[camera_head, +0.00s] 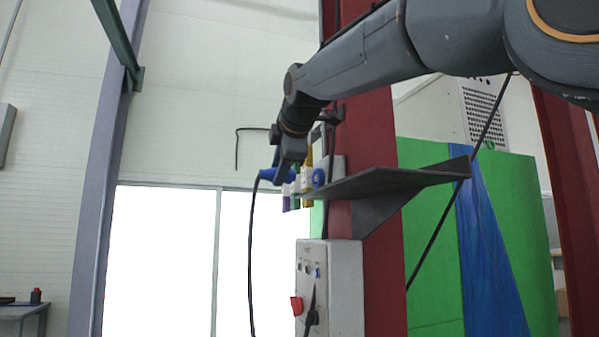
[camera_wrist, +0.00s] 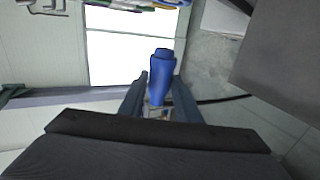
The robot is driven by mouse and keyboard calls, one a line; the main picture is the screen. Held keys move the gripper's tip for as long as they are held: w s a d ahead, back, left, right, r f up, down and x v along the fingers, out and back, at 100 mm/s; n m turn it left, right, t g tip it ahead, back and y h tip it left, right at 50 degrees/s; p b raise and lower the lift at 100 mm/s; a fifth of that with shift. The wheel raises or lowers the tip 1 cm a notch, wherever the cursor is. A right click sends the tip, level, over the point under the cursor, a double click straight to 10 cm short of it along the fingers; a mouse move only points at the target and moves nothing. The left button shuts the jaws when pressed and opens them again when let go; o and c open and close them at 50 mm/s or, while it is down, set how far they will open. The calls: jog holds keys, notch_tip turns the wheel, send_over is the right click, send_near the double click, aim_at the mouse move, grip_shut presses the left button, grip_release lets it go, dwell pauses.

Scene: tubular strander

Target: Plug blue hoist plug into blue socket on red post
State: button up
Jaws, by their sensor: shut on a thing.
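My gripper (camera_head: 284,168) is shut on the blue hoist plug (camera_head: 269,175) beside the red post (camera_head: 368,130). In the wrist view the blue plug (camera_wrist: 161,72) sticks out between the two fingers of my gripper (camera_wrist: 160,88). A black cable (camera_head: 251,260) hangs down from the plug. A blue round socket (camera_head: 319,177) shows on a grey box on the post, just right of the plug. The plug appears apart from it, though the depth gap is hard to judge. The socket face is not clear in the wrist view.
Small coloured items (camera_head: 296,190), purple, green, white and yellow, cluster between plug and socket. A dark shelf plate (camera_head: 400,182) juts from the post at right. A grey switch box (camera_head: 343,285) with a red switch sits below. The space left of the plug is clear.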

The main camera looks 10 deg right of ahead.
jog(key=shift+w+a+f+t, duration=0.15)
jog(key=shift+a+t, duration=0.15)
jog(key=shift+a, duration=0.25)
jog(key=shift+d, duration=0.1)
jog(key=shift+w+d, duration=0.2)
jog(key=shift+d, duration=0.75)
jog(key=shift+w+d, duration=0.15)
jog(key=shift+d, duration=0.8)
jog(key=shift+w+d, duration=0.2)
jog(key=shift+d, duration=0.75)
jog(key=shift+w+d+b, duration=0.2)
jog(key=shift+d+b, duration=0.4)
jog(key=shift+d, duration=0.5)
jog(key=o, duration=1.2)
jog(key=shift+b+v, duration=1.25)
jog(key=shift+v, duration=2.65)
